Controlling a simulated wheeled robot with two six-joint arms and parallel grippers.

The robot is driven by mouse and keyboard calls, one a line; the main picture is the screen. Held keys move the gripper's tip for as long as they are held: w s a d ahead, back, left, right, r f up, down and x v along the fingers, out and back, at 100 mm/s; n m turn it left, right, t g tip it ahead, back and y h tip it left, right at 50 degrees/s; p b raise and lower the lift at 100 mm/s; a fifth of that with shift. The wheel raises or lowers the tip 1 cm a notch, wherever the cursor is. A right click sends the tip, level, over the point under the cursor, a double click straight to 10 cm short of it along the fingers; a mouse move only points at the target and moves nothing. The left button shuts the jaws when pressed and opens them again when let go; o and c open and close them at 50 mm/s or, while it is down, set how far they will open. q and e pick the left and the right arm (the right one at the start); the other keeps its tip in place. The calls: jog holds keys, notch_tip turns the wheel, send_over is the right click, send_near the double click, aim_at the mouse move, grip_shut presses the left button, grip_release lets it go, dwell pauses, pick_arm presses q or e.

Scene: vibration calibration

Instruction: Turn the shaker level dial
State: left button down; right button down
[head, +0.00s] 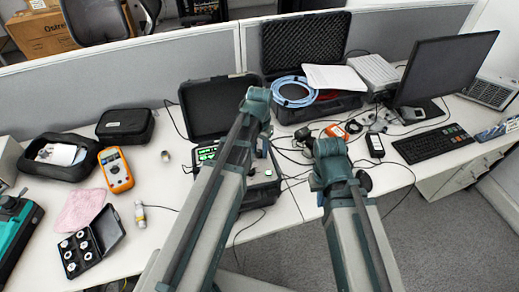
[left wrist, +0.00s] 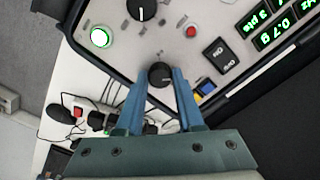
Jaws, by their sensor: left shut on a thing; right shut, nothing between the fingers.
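The shaker unit sits in an open black case (head: 215,105) on the desk in the head view, with green displays (head: 207,152) showing; my left arm crosses in front and hides part of its panel. In the left wrist view its grey panel (left wrist: 185,62) is close. My left gripper (left wrist: 161,80) has its blue fingers on both sides of a black round dial (left wrist: 161,73) and is shut on it. A second black knob (left wrist: 141,9) with a white mark is at the top edge. My left gripper is hidden in the head view. My right arm shows there, but its gripper cannot be made out.
On the panel are a lit green button (left wrist: 100,37), a red button (left wrist: 191,31) and a black rocker switch (left wrist: 220,54). An orange multimeter (head: 116,170) lies left of the case. A keyboard (head: 432,144) and monitor (head: 446,68) stand at right.

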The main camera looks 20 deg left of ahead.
aim_at(260, 152)
pick_arm(q)
jog(key=m, duration=0.4)
jog(key=shift+m, duration=2.1)
jog(key=c, duration=0.5)
grip_release()
jog(key=shift+r, duration=0.15)
notch_tip(260, 152, up, 14)
jog(key=p, duration=1.3)
jog(key=shift+f+p, duration=0.2)
jog(key=shift+p, duration=0.2)
